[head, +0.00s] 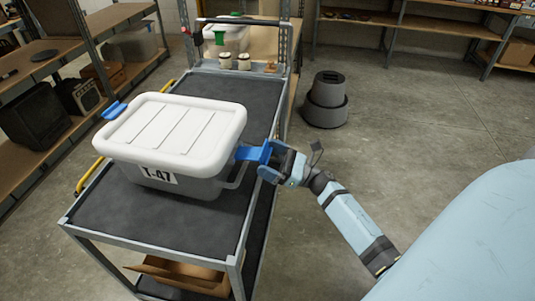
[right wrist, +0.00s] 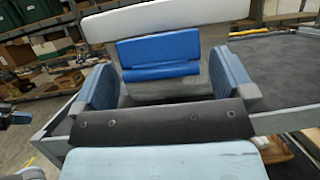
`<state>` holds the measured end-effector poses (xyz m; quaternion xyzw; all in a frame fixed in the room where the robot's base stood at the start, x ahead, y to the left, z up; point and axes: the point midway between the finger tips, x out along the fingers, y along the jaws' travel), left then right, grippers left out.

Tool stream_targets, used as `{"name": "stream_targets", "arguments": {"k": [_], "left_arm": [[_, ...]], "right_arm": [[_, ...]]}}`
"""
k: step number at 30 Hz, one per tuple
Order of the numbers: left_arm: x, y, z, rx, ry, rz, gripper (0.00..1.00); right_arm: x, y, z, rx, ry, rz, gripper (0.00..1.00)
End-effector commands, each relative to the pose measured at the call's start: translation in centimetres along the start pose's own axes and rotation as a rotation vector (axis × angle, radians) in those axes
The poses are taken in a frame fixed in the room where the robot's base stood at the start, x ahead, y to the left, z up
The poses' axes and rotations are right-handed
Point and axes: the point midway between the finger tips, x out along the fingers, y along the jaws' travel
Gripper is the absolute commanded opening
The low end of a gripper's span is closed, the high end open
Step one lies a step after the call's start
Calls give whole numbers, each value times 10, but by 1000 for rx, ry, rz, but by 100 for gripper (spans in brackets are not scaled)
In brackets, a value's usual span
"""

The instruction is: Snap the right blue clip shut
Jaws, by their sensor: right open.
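A grey tub (head: 190,184) with a white lid (head: 180,128) and a "T-47" label sits on the cart. The right blue clip (head: 247,153) hangs on the lid's right side and sticks outward. In the right wrist view the same clip (right wrist: 160,56) is a blue plate below the white lid rim (right wrist: 165,20). My right gripper (head: 268,160) is open beside the clip. In the right wrist view its fingers (right wrist: 165,84) stand wide apart on either side of the clip; contact cannot be told. The left blue clip (head: 114,110) juts outward. My left gripper is not in view.
The cart's dark top (head: 120,215) has free room around the tub. Two small jars (head: 234,61) and a white box with green (head: 222,36) stand behind. A dark stepped stool (head: 326,100) is on the floor. Shelves (head: 60,75) line the left.

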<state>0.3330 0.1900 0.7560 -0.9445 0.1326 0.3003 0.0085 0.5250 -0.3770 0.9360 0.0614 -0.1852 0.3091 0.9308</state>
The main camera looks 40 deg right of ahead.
Motion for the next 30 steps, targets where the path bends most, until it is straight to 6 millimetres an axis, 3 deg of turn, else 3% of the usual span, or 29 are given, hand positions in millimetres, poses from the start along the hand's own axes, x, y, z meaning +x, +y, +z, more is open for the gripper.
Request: {"name": "stream_targets", "arguments": {"k": [12, 20, 30], "left_arm": [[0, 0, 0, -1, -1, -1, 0], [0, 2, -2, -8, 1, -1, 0], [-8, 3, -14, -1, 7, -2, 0]], "right_arm": [[10, 0, 0, 1, 0, 0, 100], [10, 0, 0, 1, 0, 0, 44], [14, 0, 9, -1, 65, 1, 44]]}}
